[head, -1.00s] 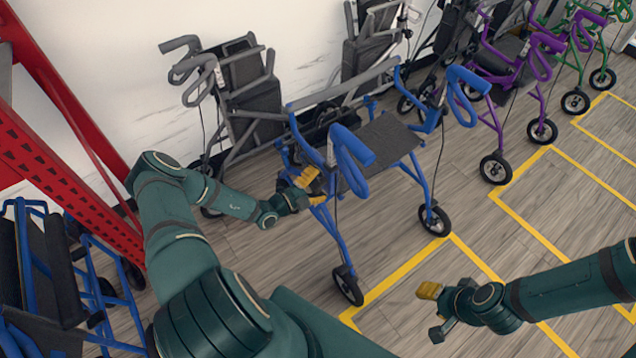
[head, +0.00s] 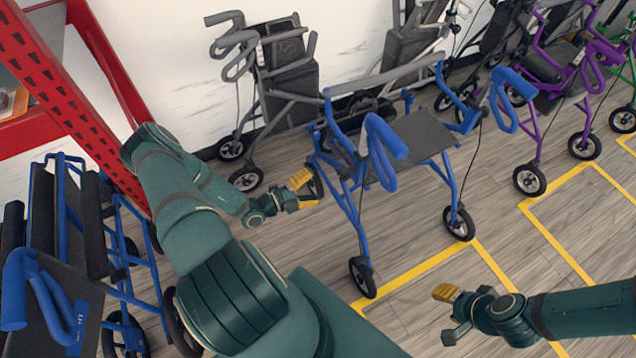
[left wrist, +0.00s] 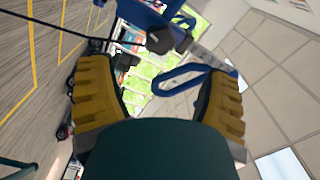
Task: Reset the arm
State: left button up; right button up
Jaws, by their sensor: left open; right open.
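My left gripper (head: 306,191) is open, just left of the blue rollator (head: 415,135) that stands on the wood floor with its dark seat unfolded. In the left wrist view the two yellow fingers (left wrist: 160,100) are spread apart with nothing held. Blue frame parts (left wrist: 190,75) show beyond them, apart from the fingers as far as I can tell. My right gripper (head: 445,312) is at the lower right, over the floor, open and empty, with one yellow finger showing clearly.
A folded blue rollator (head: 60,270) stands at the lower left beside a red rack (head: 70,90). Grey rollators (head: 280,75) stand along the white wall. A purple rollator (head: 560,85) is at the right. Yellow lines (head: 420,270) mark bare floor.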

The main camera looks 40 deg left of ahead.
dwell(0.4)
pick_arm(q)
jog(key=s+d+r+n+g, duration=0.1)
jog(key=s+d+n+g, duration=0.4)
jog(key=d+n+g, duration=0.85)
jog(key=s+d+r+n+g, duration=0.1)
jog(key=s+d+n+g, duration=0.4)
jog(key=d+n, duration=0.95)
jog(key=w+r+m+t+y, duration=0.1)
jog(key=m, duration=0.1)
jog(key=w+r+m+t+y, duration=0.1)
jog(key=r+m, duration=0.1)
jog(key=m, duration=0.1)
jog(key=w+a+r+m+t+y, duration=0.1)
jog(key=m, duration=0.2)
jog(key=shift+w+a+r+t, duration=0.1)
jog(key=shift+w+r+t, duration=0.05)
jog(key=shift+r+t, duration=0.2)
